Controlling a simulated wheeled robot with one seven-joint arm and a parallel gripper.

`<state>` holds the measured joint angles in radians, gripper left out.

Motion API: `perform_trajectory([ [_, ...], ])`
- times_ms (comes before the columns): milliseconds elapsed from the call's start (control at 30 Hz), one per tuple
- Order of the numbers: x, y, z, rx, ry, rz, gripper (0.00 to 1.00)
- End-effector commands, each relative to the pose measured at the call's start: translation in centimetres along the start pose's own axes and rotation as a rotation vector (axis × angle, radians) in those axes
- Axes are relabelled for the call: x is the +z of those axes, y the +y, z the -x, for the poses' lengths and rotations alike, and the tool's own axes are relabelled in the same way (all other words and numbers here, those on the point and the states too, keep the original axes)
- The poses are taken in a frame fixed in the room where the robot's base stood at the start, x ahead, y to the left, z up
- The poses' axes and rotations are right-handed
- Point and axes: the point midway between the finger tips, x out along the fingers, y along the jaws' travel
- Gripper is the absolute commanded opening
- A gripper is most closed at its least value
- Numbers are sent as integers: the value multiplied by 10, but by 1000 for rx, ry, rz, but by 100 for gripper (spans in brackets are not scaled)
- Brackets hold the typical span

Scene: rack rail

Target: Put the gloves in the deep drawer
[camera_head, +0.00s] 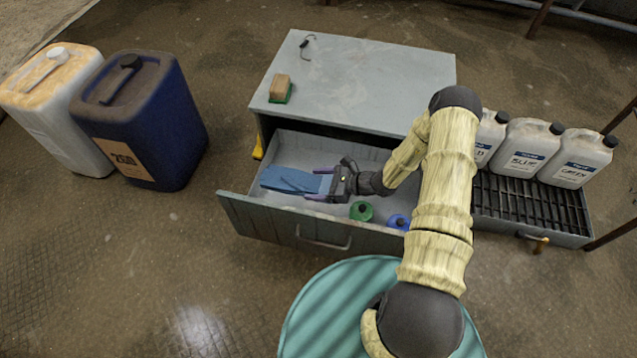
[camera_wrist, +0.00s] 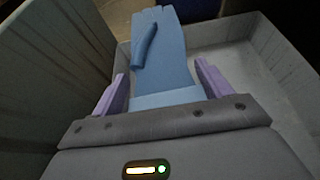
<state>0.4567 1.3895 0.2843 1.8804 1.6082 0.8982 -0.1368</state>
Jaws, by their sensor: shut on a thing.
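The blue gloves (camera_head: 290,180) are inside the open deep drawer (camera_head: 290,229), toward its left side. My gripper (camera_head: 322,184) reaches into the drawer and its purple fingers are shut on the cuff end of the gloves. In the wrist view the gloves (camera_wrist: 165,65) lie flat, fingers pointing away, with the cuff between the purple fingers of my gripper (camera_wrist: 160,92). The drawer walls (camera_wrist: 50,60) rise on both sides of them. I cannot tell whether the gloves touch the drawer floor.
A green-capped item (camera_head: 361,211) and a blue-capped item (camera_head: 398,222) are in the drawer's right part. A sponge (camera_head: 281,87) sits on the cabinet top (camera_head: 370,75). Jerrycans (camera_head: 150,125) stand at left, white canisters (camera_head: 530,146) at right. A teal drum (camera_head: 330,310) is in front.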

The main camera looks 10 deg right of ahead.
Motion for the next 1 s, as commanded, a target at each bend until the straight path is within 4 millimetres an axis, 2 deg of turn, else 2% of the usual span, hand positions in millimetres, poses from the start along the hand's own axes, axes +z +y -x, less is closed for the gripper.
perform_trajectory([
  [33, -9, 0, -4, 0, -1, 0, 51],
  [300, -29, 0, -12, -1, -1, 0, 51],
  [700, -31, 1, -14, 2, -1, 1, 51],
  [733, -31, 1, -14, 2, -1, 1, 79],
  [833, -31, 1, -14, 2, -1, 1, 99],
  [1000, -31, 0, -14, 2, 0, 1, 100],
])
